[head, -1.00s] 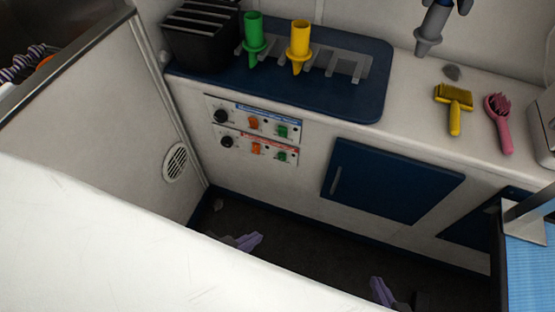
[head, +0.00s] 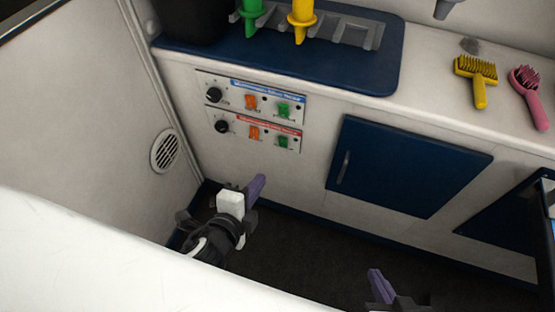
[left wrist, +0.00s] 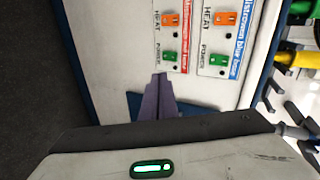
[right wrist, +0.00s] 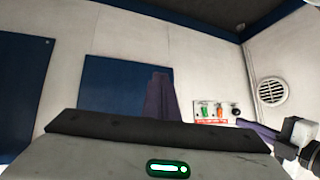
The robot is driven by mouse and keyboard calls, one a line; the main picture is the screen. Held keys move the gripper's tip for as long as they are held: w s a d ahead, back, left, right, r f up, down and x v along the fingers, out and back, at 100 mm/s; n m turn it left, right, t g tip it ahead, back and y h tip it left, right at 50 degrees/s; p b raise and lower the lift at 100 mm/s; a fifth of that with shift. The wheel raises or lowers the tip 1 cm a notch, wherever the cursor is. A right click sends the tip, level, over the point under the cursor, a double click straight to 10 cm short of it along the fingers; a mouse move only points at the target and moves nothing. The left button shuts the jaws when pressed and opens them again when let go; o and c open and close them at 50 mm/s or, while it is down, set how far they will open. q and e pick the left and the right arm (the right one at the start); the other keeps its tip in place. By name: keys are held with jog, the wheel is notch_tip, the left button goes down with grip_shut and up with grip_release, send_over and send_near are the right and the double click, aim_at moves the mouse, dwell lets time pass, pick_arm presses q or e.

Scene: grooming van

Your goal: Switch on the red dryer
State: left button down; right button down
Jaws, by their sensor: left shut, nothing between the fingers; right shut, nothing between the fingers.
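The red-labelled dryer panel (head: 262,131) is on the cabinet front, below the blue-labelled panel (head: 270,98). It has a black knob (head: 222,126), an orange heat switch (head: 254,132) and a green power switch (head: 283,141). In the left wrist view the red panel's green power switch (left wrist: 168,57) is just beyond the fingertips, apart from them. My left gripper (head: 258,184) is shut and empty, below the panels. My right gripper (head: 376,276) is shut and empty, low at the front right; its fingers also show in the right wrist view (right wrist: 158,82).
A blue cabinet door (head: 400,168) is right of the panels. Above is a counter with a blue mat (head: 350,75), green (head: 252,12) and yellow (head: 301,18) nozzles, a yellow brush (head: 477,80) and a pink brush (head: 529,92). A round vent (head: 165,150) is at left.

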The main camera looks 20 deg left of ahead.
pick_arm(q)
jog(key=shift+w+r+m, duration=0.2)
jog(key=shift+w+m, duration=0.2)
jog(key=shift+m, duration=0.2)
pick_arm(e)
jog(key=shift+a+f, duration=0.1)
jog(key=shift+f, duration=0.05)
pick_arm(q)
jog(key=b, duration=0.2)
send_near(282, 141)
notch_tip(282, 141, down, 4)
jog(key=w, duration=0.2)
jog(key=w+r, duration=0.1)
jog(key=w, duration=0.1)
jog(key=shift+w+d+b, duration=0.15)
jog(key=shift+w+b, duration=0.2)
jog(key=shift+w+r, duration=0.1)
jog(key=shift+w, duration=0.25)
pick_arm(e)
jog(key=shift+w+a+f, duration=0.15)
jog(key=shift+a+f, duration=0.05)
jog(key=shift+f, duration=0.25)
